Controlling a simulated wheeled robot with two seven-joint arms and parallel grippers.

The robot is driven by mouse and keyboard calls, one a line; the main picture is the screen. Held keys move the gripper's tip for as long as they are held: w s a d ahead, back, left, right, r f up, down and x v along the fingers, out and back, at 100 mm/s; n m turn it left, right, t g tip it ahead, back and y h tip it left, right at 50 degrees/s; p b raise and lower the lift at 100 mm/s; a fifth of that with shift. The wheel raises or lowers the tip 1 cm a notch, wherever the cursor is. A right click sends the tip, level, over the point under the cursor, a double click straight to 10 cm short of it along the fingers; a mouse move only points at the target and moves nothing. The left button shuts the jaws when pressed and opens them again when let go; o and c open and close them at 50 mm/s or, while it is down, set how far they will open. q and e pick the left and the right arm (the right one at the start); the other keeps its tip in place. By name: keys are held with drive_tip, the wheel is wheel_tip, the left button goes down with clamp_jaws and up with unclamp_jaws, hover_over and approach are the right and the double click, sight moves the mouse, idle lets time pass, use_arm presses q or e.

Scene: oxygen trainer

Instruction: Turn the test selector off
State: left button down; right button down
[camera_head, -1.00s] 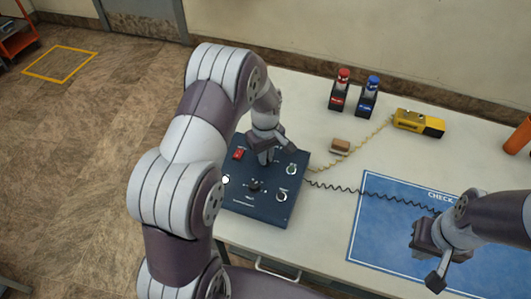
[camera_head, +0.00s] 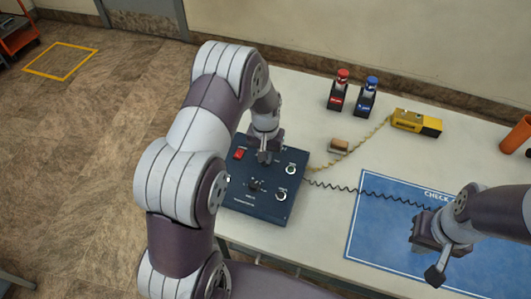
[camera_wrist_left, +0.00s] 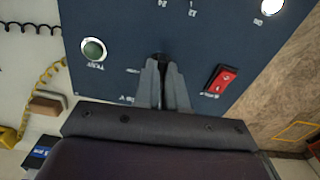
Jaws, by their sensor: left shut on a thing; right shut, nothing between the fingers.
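The dark blue test box (camera_head: 230,195) sits on the table below my left arm. My left gripper (camera_head: 265,157) points down at the upper part of its panel. In the left wrist view its fingers (camera_wrist_left: 164,68) are shut on a small dark selector knob (camera_wrist_left: 160,56), mostly hidden between the fingertips. The knob's pointer and markings cannot be read. Another dark knob (camera_head: 256,185) is lower on the panel. My right gripper (camera_head: 434,276) is shut and empty over the blue mat (camera_head: 375,215).
A coiled black cord (camera_head: 345,187) runs to the right. A brown block (camera_head: 338,146), yellow device (camera_head: 415,122), and red-topped (camera_head: 338,92) and blue-topped (camera_head: 367,96) items stand farther back.

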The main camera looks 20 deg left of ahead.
use_arm(q)
drive_tip(key=shift+w+r+m, duration=0.1)
drive_tip(key=shift+m, duration=0.4)
drive_tip(key=c, duration=1.2)
unclamp_jaws()
wheel_tip(320, 180, up, 13)
drive_tip(key=b, duration=0.1)
drive_tip(key=shift+f, duration=0.2)
